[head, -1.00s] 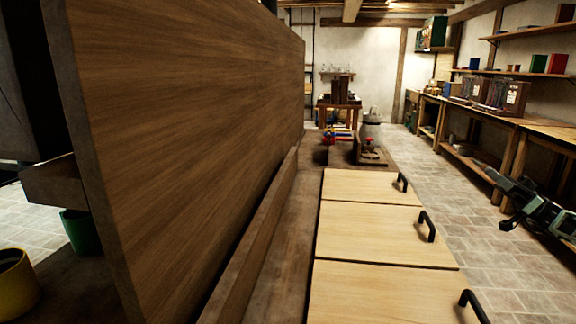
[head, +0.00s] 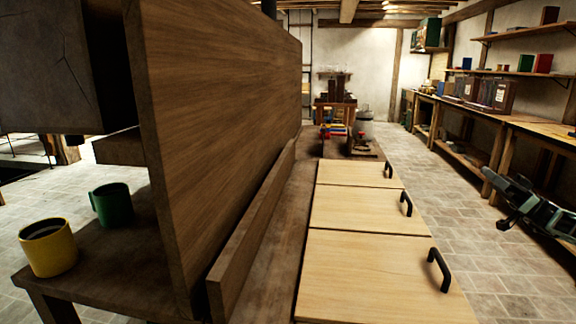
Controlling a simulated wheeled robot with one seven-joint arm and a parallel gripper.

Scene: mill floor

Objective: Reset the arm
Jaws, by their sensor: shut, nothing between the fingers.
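My arm reaches in from the right edge of the head view, stretched out over the tiled floor. My gripper (head: 490,176) is at its far end, pointing away and to the left, near the right-hand workbench in the picture. It is shut and empty. The fingertips are small and dark here. It is apart from the lidded wooden counter to its left.
The counter has pale lids (head: 372,265) with black handles beside a tall wooden panel (head: 215,120). A yellow mug (head: 48,248) and a green mug (head: 112,204) stand left of the panel. A workbench (head: 465,153) runs along the right wall. Tiled floor lies between.

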